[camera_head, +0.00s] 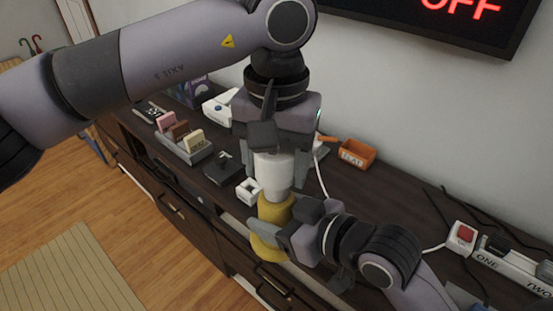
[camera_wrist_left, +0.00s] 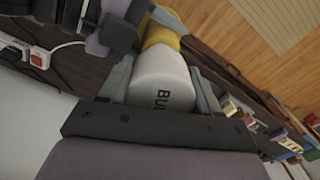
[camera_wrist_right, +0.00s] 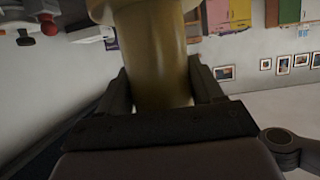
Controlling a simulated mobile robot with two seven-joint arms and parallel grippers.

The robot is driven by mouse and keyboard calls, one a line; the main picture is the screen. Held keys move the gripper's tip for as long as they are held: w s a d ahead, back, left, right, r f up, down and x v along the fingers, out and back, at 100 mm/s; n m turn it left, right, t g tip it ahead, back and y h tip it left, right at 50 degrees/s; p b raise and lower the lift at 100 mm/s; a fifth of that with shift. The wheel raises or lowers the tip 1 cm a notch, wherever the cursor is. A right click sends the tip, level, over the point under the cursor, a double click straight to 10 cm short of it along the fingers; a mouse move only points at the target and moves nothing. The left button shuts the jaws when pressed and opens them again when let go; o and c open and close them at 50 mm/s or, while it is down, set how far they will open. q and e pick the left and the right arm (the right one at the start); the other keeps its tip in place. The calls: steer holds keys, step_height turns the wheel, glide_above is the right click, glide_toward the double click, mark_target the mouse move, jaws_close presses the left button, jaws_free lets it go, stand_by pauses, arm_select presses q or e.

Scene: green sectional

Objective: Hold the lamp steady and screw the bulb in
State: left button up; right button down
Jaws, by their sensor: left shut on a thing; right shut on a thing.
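The yellow lamp (camera_head: 268,212) stands upright near the front of the dark cabinet top; its body also shows in the right wrist view (camera_wrist_right: 155,55). My right gripper (camera_head: 279,228) is shut around the lamp's body from the right. The white bulb (camera_head: 272,168) is directly above the lamp, in line with it. My left gripper (camera_head: 275,178) points down and is shut on the bulb, with a finger on each side. In the left wrist view the bulb (camera_wrist_left: 160,82) shows part of a dark label, and its lower end meets the lamp's top (camera_wrist_left: 160,32). How deep it sits is hidden.
A grey tray (camera_head: 197,155) with small coloured blocks and a small white block (camera_head: 249,190) lie left of the lamp. An orange bin (camera_head: 357,153) is behind right. A red switch (camera_head: 464,234) and a labelled power strip (camera_head: 515,268) lie right. A sign (camera_head: 450,15) reads OFF.

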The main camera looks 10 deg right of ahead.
arm_select(q)
steer(key=m, duration=0.8)
steer(key=shift+m, duration=0.3)
steer(key=o, duration=1.1)
steer(key=shift+c, duration=0.2)
steer(key=shift+r, duration=2.3)
steer(key=shift+o, duration=0.3)
